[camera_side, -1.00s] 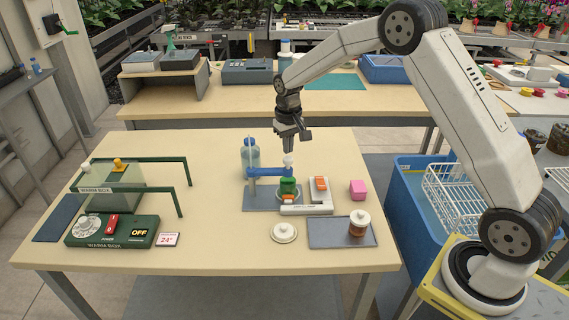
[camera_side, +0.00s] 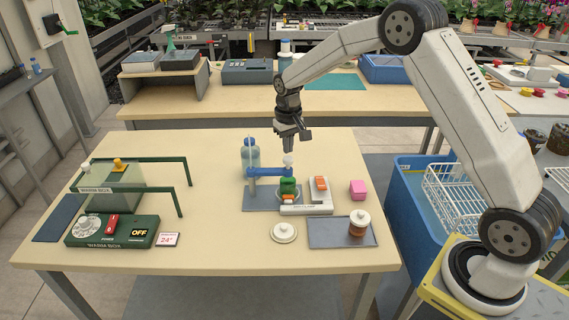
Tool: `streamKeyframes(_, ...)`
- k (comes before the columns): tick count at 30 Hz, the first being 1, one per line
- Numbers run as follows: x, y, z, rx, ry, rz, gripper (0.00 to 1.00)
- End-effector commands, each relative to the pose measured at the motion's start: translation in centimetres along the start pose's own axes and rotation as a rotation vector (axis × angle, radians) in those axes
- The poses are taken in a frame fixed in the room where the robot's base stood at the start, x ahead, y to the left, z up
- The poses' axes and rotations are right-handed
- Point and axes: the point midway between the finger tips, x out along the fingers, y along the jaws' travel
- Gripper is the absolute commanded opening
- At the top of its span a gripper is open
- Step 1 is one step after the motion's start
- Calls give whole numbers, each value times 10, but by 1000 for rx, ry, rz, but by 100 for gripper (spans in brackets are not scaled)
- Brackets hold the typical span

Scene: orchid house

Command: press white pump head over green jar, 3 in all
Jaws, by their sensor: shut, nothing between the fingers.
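The white pump head (camera_side: 288,159) stands upright above the green jar (camera_side: 288,187), with a blue holder (camera_side: 265,172) between them at the pump's level. My gripper (camera_side: 288,149) points straight down with its fingers shut and empty, directly above the white pump head. The fingertips are very close to the pump head's top; I cannot tell whether they touch it. The jar sits on a grey plate, and its lower part is partly hidden by an orange piece.
A grey tray (camera_side: 326,235) holds a brown jar (camera_side: 359,224). A white lid (camera_side: 284,232) lies in front. The green warm box (camera_side: 113,232) is at left.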

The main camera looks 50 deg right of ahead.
Motion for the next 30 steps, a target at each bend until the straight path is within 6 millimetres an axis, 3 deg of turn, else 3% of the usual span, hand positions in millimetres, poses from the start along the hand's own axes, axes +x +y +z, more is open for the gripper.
streamKeyframes(30,26,0,0,0,0,0,0)
